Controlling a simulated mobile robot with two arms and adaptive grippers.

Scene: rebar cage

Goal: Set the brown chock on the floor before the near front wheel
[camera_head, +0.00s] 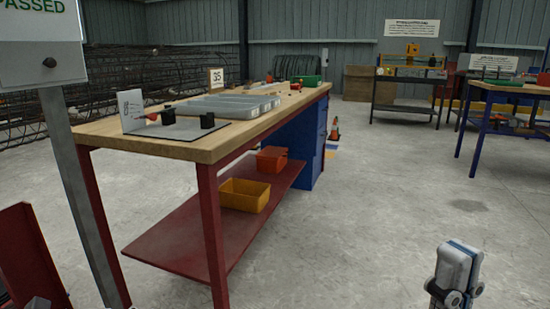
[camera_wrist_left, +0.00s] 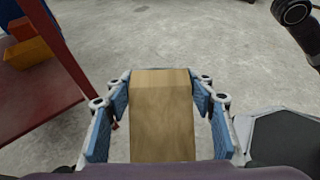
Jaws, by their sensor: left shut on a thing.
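The brown chock (camera_wrist_left: 162,115) is a wooden block in the left wrist view. My left gripper (camera_wrist_left: 162,92) has its blue-padded fingers on both sides of the chock and is shut on it. The chock is held above the concrete floor (camera_wrist_left: 190,35). The left gripper does not show clearly in the head view. My right gripper (camera_head: 455,277) is at the bottom right of the head view, above the floor, and its finger opening cannot be made out. No wheel shows in either view.
A red-legged workbench (camera_head: 215,155) stands left of centre, with a yellow bin (camera_head: 245,197) and a red bin (camera_head: 271,160) on its lower shelf. A grey sign post (camera_head: 80,200) and a red frame (camera_head: 33,255) are at left. Open floor lies to the right.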

